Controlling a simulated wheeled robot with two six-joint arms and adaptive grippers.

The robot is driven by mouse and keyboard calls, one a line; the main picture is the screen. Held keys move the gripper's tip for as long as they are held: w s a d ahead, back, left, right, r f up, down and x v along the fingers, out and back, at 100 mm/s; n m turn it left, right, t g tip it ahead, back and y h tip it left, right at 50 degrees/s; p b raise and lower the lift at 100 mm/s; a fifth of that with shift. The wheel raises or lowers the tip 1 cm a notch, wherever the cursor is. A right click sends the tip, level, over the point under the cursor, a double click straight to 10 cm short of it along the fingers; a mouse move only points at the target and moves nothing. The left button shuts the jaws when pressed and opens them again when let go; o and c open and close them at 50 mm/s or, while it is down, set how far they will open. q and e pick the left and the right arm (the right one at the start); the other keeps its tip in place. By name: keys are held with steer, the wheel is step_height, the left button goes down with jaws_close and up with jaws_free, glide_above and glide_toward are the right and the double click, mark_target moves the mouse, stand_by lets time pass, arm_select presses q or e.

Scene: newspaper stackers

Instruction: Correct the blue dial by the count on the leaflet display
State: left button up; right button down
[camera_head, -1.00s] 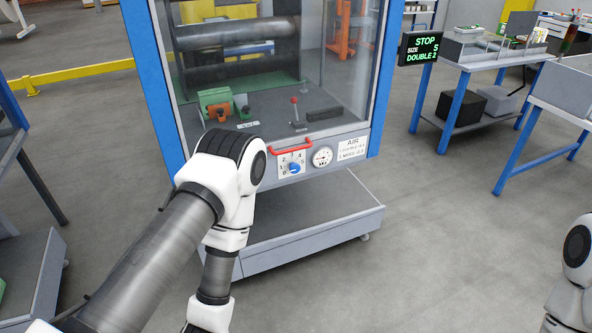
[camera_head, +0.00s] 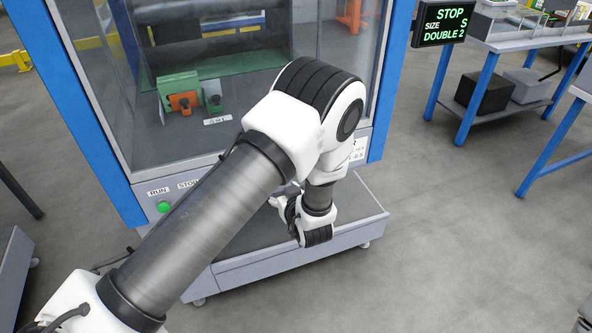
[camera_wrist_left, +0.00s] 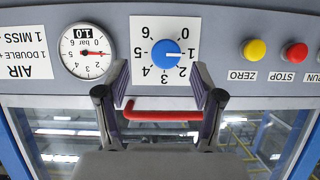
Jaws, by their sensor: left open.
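The blue dial (camera_wrist_left: 167,54) is on a white plate numbered 0 to 6, upside down in the left wrist view. Its white mark points at 1. My left gripper (camera_wrist_left: 160,72) is open, its fingers apart on either side of the dial and nothing between them; I cannot tell how close they are to the panel. In the head view my left arm hides the dial and most of that gripper. The leaflet display (camera_head: 444,24) is a black screen with green text: STOP, SIZE S, DOUBLE 2.
A red handle (camera_wrist_left: 163,115) sits close to the dial. A round gauge (camera_wrist_left: 86,51) marked 1.0 and an AIR sign (camera_wrist_left: 22,47) are beside it. Yellow ZERO (camera_wrist_left: 254,50) and red STOP (camera_wrist_left: 294,53) buttons are on the other side. Open floor lies right of the cabinet.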

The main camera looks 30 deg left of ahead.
arm_select(q)
steer(key=a+r+x, duration=0.1)
steer(key=x, duration=0.5)
steer(key=shift+a+f, duration=0.1)
steer(key=shift+f, duration=0.1)
steer(key=c, duration=1.1)
